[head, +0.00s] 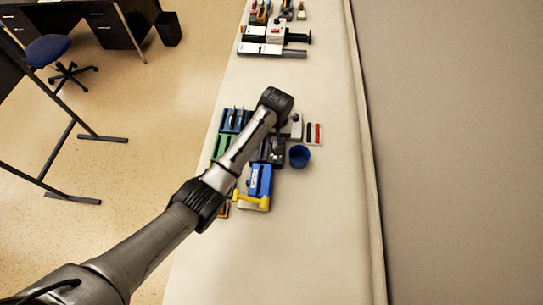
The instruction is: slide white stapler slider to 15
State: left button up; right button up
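My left arm reaches in from the lower left over a cluster of desk items on the long pale counter (300,235). The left gripper (281,118) points down beneath the black wrist, largely hidden by it, so its fingers cannot be made out. A small white item (296,125) with a dark spot stands just right of the gripper; it may be the white stapler, but it is too small to tell. I cannot make out a slider or any number 15. Whether gripper and item touch is unclear. My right gripper is out of view.
A tray with red and dark bars (314,132), a blue cup (299,156), a blue box (260,180) and a yellow-handled item (251,200) crowd the cluster. Green (222,147) and blue (234,119) items lie left. White devices (272,50) stand farther back. The near counter is clear.

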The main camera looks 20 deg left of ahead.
aim_at(275, 158)
pick_arm(q)
notch_tip(275, 158, down, 13)
jog(key=shift+f+b, duration=0.1)
jog(key=shift+b, duration=0.55)
jog(key=shift+c, duration=0.4)
grip_shut()
